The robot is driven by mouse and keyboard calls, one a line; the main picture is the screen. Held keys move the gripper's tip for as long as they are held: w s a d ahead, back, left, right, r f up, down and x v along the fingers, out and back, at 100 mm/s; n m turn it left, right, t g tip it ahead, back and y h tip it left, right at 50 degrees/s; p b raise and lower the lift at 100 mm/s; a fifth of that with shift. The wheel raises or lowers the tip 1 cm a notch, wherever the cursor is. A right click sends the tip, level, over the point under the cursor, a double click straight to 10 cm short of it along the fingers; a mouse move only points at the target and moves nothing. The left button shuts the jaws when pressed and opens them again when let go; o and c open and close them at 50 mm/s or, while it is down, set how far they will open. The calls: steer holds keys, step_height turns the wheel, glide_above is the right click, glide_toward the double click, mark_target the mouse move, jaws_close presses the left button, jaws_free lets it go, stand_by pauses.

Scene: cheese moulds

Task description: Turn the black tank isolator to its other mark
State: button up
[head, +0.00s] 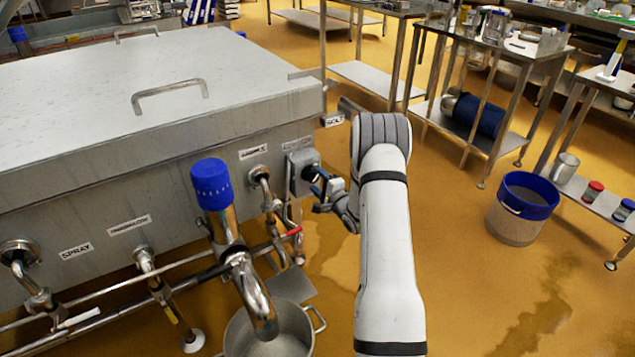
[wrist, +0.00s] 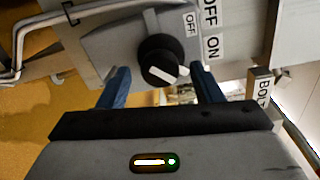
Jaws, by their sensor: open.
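The black tank isolator is a round knob on a grey box (head: 297,186) at the right end of the steel tank's front. In the wrist view the black knob (wrist: 157,54) carries a white pointer bar, low on its face; I cannot tell which mark it points to. OFF and ON labels (wrist: 213,46) are right of it. My gripper (head: 325,190) is at the knob. In the wrist view its blue fingers (wrist: 160,72) are open, one on each side of the knob's lower part, with no clear contact. The fingers partly hide the box.
The steel tank (head: 60,235) has pipes and valves along its front, including a blue-capped pipe (head: 212,190) and a red-handled valve (head: 290,233). A pot (head: 312,340) stands below. A BOLT label (wrist: 263,88) is right of the knob. Floor at right is open, with a blue-rimmed bucket (head: 515,220).

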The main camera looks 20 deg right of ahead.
steer(key=p+v, duration=0.1)
steer(key=v, duration=0.6)
steer(key=shift+s, duration=0.35)
steer(key=shift+d, duration=0.1)
steer(key=s+a+r+n+g+h+p, duration=0.2)
steer(key=r+n+p, duration=0.15)
steer(key=r, duration=0.45)
steer(key=s+a+r+n+g+h+p, duration=0.15)
steer(key=r+p, duration=0.25)
steer(key=r, duration=0.5)
steer(key=s+a+r+n+g+h+p, duration=0.1)
steer(key=s+a+r+n+g+p, duration=0.2)
steer(key=r, duration=0.5)
steer(key=s+a+r+n+g+p, duration=0.2)
steer(key=s+r, duration=0.3)
steer(key=s, duration=0.4)
steer(key=s+a+r+n+g+p, duration=0.3)
steer(key=s+a+r+n+p, duration=0.1)
steer(key=s, duration=0.5)
steer(key=s+a+r+n+g+y+p, duration=0.1)
steer(key=s+a+r+n+g+p, duration=0.1)
steer(key=s+r, duration=0.6)
steer(key=s+a+n+p, duration=0.1)
steer(key=a+p, duration=0.1)
steer(key=shift+a+n+g+p, duration=0.3)
steer(key=shift+a+g, duration=0.05)
steer(key=shift+a, duration=0.05)
steer(key=shift+s+a, duration=0.15)
steer(key=shift+s, duration=0.35)
steer(key=shift+c, duration=0.3)
